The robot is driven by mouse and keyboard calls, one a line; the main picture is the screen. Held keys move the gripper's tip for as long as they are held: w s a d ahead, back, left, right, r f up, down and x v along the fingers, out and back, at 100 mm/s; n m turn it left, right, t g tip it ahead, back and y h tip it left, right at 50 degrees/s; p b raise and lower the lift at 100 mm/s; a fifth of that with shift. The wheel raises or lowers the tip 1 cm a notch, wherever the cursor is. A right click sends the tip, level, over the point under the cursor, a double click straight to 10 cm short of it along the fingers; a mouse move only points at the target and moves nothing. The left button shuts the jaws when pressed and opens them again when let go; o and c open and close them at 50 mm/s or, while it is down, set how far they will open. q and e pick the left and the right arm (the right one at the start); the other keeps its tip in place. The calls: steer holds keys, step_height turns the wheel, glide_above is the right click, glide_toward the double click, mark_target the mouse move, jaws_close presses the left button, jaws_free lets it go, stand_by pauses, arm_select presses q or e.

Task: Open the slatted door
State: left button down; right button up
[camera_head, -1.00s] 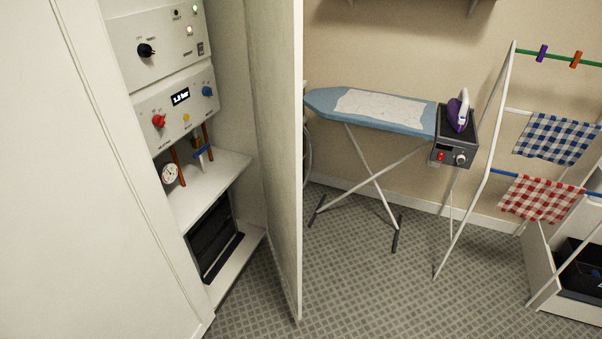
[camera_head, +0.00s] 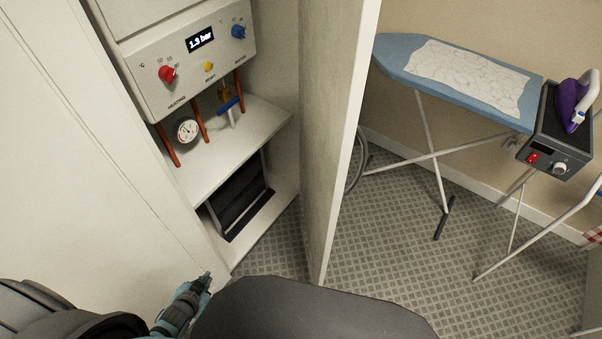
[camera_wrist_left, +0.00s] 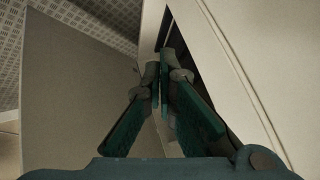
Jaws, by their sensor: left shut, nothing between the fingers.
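The door (camera_head: 340,150) stands wide open at the right side of a white cupboard, seen nearly edge-on in the head view. Its inner face is plain; no slats show from here. My left gripper (camera_head: 206,282) is low in the head view, in front of the cupboard's left front panel (camera_head: 85,170) and apart from the door. In the left wrist view its fingers (camera_wrist_left: 164,68) are shut and empty, pointing toward the cupboard opening. A pale panel (camera_wrist_left: 75,90), seemingly the door, stands to their left. My right gripper is out of view.
Inside the cupboard are a control panel (camera_head: 195,55), a gauge (camera_head: 187,131), copper pipes and a shelf (camera_head: 230,150). An ironing board (camera_head: 400,58) with a purple iron (camera_head: 574,105) stands right of the door.

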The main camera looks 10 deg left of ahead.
arm_select(q)
steer(key=w+r+m+t+h+b, duration=0.3)
steer(key=w+r+m+t+h, duration=0.35)
steer(key=w+r, duration=1.35)
steer(key=s+d+r+m+h+b, duration=0.1)
steer(key=d+r+m+h, duration=0.4)
steer(key=r+m, duration=0.25)
steer(key=s+d+r+m+h, duration=0.1)
steer(key=d+r+m+h, duration=0.4)
steer(key=r, duration=0.4)
steer(key=s+d+r+m+g+h+b, duration=0.1)
steer(key=s+d+r+m+g+h, duration=0.3)
steer(key=s+d+m+g, duration=0.55)
steer(key=w+d+m+y+p, duration=0.1)
steer(key=w+d, duration=0.3)
steer(key=d, duration=0.2)
steer(key=shift+w+r, duration=0.25)
steer(key=shift+r, duration=0.1)
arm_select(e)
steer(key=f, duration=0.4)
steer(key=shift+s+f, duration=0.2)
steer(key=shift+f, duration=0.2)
arm_select(q)
steer(key=shift+y, duration=0.25)
